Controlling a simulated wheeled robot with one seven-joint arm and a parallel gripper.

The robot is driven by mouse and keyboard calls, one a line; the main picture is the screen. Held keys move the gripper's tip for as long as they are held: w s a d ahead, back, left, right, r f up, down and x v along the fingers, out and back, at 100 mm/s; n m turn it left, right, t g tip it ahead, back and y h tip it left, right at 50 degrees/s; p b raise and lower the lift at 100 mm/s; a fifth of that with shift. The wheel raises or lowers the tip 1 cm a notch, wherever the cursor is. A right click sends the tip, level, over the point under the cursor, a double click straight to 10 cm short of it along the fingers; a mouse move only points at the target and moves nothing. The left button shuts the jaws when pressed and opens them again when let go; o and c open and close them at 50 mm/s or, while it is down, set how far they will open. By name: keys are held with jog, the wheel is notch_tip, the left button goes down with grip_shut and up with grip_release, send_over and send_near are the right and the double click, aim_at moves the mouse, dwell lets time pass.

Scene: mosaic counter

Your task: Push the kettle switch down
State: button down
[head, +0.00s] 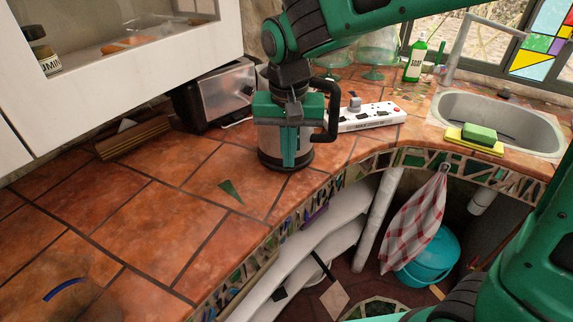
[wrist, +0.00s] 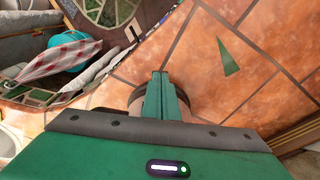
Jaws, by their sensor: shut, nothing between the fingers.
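The kettle (head: 302,156) stands upright on the tiled counter, with a metallic body, a dark base and a black handle (head: 333,112) on its right side. My gripper (head: 289,162) points down in front of the kettle and hides most of its body and its top. In the wrist view the shut green fingers (wrist: 160,76) overlap the round kettle (wrist: 138,98), which shows only at their sides. The fingers are together and hold nothing. The kettle switch cannot be made out in either view. Whether the fingers touch the kettle cannot be told.
A toaster-like appliance (head: 218,95) stands behind left, and a white power strip (head: 368,118) behind right. The sink (head: 500,110) has a sponge (head: 478,134) at its edge. The counter left of the kettle is mostly clear. A wall cabinet (head: 110,60) hangs at upper left.

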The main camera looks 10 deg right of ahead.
dwell(0.3)
jog(key=shift+f, duration=0.7)
jog(key=shift+s+a+r, duration=0.15)
jog(key=shift+s+r, duration=0.15)
jog(key=shift+s, duration=0.45)
jog(key=shift+s+a+r, duration=0.1)
jog(key=shift+s+r, duration=0.15)
jog(key=shift+s, duration=0.5)
notch_tip(320, 180, up, 11)
jog(key=shift+s+f, duration=0.15)
jog(key=shift+s, duration=0.25)
